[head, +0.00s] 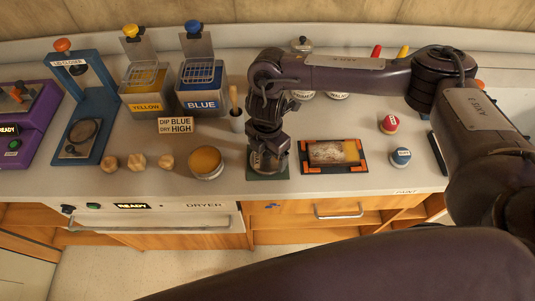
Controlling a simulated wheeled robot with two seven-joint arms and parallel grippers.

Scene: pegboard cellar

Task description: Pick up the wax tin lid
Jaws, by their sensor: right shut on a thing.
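The wax tin (206,162) is open, with yellow-orange wax showing, near the front of the counter. To its right, the wax tin lid (263,167) appears as a greyish round piece over a small dark green pad (284,176). My right gripper (268,157) points down and is shut on the lid. The fingers and wrist hide much of the lid, and I cannot tell whether it still touches the pad. My left gripper is not in view.
An orange-cornered dark tray (306,169) with a stained block sits close right of the gripper.

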